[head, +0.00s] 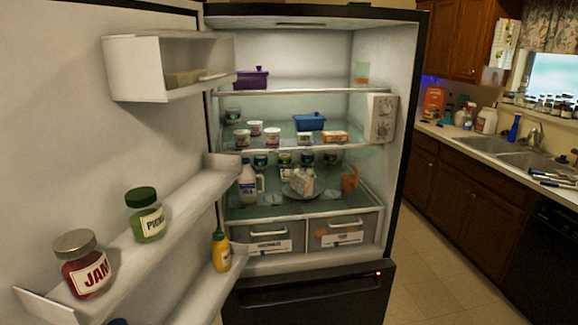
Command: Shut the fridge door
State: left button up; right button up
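The fridge door (95,140) stands wide open and fills the left of the head view, its white inner side facing me. Its hinge side meets the left edge of the lit fridge compartment (385,60). The door shelves hold a jam jar (88,277), a pickle jar (150,222) and a yellow mustard bottle (221,255). The door's outer face and handle are hidden. Neither of my grippers shows in the head view.
Below the compartment is a dark freezer drawer (305,290) with a handle bar. Fridge shelves hold several containers and a milk jug (248,183). A counter (500,150) with a sink (535,160) runs along the right. Tiled floor (425,270) is clear between fridge and cabinets.

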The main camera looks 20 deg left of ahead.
aim_at(89, 117)
jog(key=k+j+z, duration=0.1)
jog(key=k+j, duration=0.15)
jog(key=j, duration=0.25)
jog(key=k+j+z, duration=0.1)
jog(key=k+j, duration=0.15)
jog(key=j, duration=0.2)
jog(key=k+j+z, duration=0.1)
jog(key=k+j, duration=0.15)
jog(key=j, duration=0.2)
jog(key=k+j+z, duration=0.1)
jog(key=k+j, duration=0.2)
jog(key=i+j, duration=0.15)
jog(key=j, duration=0.45)
jog(key=i+j+z, duration=0.15)
jog(key=j, duration=1.1)
jog(key=k+j, duration=0.15)
jog(key=k, duration=0.15)
jog(key=u, duration=0.05)
